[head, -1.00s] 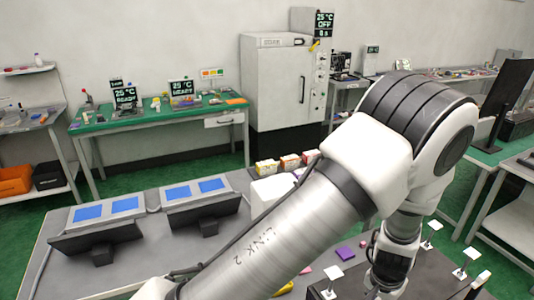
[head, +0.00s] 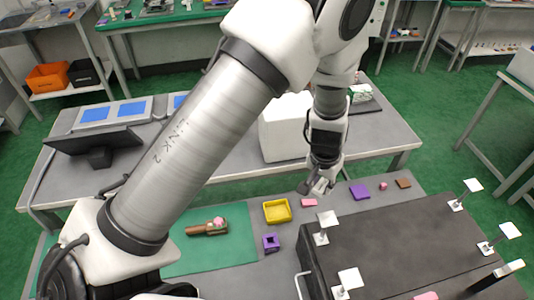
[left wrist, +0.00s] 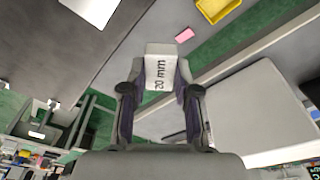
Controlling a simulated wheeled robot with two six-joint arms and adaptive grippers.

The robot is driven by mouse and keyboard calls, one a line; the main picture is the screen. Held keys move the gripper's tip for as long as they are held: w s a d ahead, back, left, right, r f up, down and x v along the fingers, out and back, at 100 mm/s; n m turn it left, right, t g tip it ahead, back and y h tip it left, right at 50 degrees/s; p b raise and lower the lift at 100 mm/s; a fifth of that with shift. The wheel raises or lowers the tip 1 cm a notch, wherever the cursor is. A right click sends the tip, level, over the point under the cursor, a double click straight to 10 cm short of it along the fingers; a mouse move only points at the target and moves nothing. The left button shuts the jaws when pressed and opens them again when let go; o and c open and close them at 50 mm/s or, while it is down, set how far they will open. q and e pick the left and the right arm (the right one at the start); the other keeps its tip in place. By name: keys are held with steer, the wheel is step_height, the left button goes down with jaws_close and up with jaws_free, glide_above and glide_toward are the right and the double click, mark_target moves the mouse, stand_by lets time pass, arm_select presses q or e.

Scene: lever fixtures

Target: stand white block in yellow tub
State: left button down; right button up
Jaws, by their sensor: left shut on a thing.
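The yellow tub (head: 277,219) is a shallow square tray on the grey table, left of my left gripper (head: 319,188) in the head view. Part of it also shows at the top of the left wrist view (left wrist: 232,14). In the left wrist view my left gripper (left wrist: 159,90) is shut on the white block (left wrist: 159,68), which is marked "20 mm". The block is between the two fingers and apart from the tub. In the head view I cannot make out the block clearly at the fingertips. My right gripper is not in view.
A pink piece (head: 309,202) lies right of the tub, and a purple hollow cube (head: 270,243) in front. A dark box (head: 400,245) with white-plated levers stands at the right. A brown piece (head: 205,229) lies on the green mat. A white box (head: 283,130) stands behind.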

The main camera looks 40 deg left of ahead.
arm_select(q)
steer(key=shift+n, duration=0.3)
steer(key=f+b, duration=0.5)
steer(key=b, duration=0.2)
steer(key=shift+w+a+f, duration=0.1)
steer(key=shift+a+f, duration=0.1)
steer(key=shift+f, duration=0.2)
steer(key=n+y+b, duration=0.1)
steer(key=n+b, duration=0.8)
steer(key=b, duration=1.1)
glide_above(277, 213)
step_height(277, 213, down, 14)
steer(key=shift+y, duration=0.3)
steer(key=f, duration=0.2)
steer(key=f+b, duration=0.1)
steer(key=f, duration=0.5)
steer(key=shift+s+d+f, duration=0.2)
steer(key=shift+s, duration=0.1)
steer(key=shift+w+f, duration=0.1)
steer(key=shift+f, duration=0.2)
steer(key=shift+f+b, duration=0.1)
steer(key=shift+b, duration=0.2)
